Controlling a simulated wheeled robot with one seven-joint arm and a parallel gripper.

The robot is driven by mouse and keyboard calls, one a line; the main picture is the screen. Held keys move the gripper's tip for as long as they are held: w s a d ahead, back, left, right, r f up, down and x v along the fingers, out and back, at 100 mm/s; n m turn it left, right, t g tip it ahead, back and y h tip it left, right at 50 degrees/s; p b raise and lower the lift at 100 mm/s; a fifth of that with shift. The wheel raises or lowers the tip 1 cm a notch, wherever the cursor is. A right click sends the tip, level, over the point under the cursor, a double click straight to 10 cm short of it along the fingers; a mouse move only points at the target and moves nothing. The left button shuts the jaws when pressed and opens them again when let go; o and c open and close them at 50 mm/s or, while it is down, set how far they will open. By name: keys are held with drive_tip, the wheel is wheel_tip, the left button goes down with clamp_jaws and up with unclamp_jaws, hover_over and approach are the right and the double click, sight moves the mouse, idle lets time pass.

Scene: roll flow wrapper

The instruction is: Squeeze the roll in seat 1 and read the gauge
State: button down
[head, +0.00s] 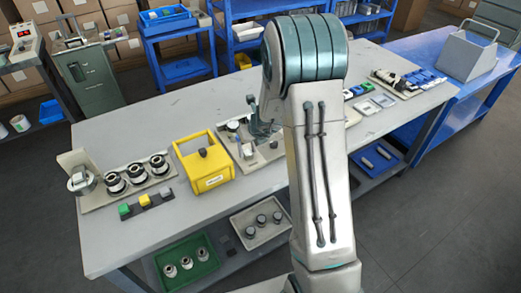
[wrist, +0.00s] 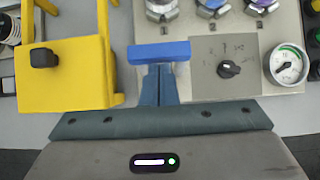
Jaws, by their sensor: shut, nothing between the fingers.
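Three dark rolls with pale cores (head: 137,173) stand in a row on a board at the left of the bench. My gripper (head: 262,128) is over the board right of the yellow box, away from those rolls. In the wrist view my gripper (wrist: 159,53) is shut and empty, its blue fingers together. A round white gauge (wrist: 288,64) with a needle is right of the fingers, apart from them. Its reading is too small to tell. Left of it is a plate with a black knob (wrist: 229,68).
The yellow box (head: 207,165) with a handle stands close left of my gripper. Several metal fittings with coloured rings (wrist: 211,6) line the board's far side. Green, yellow and black blocks (head: 145,200) sit at the bench's left front. Bare bench shows in front of the yellow box.

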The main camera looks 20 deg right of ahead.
drive_tip(key=shift+w+a+r+p, duration=0.15)
drive_tip(key=shift+w+p, duration=0.1)
drive_tip(key=shift+p, duration=0.15)
drive_tip(key=shift+w+a+p, duration=0.1)
drive_tip(key=shift+w+p, duration=0.45)
drive_tip(key=shift+w, duration=0.2)
drive_tip(key=shift+w+a+r, duration=0.15)
drive_tip(key=shift+w+r, duration=0.05)
drive_tip(key=shift+w, duration=0.05)
drive_tip(key=p+v, duration=0.4)
drive_tip(key=v, duration=0.9)
drive_tip(key=shift+s+f, duration=0.2)
drive_tip(key=shift+s, duration=0.15)
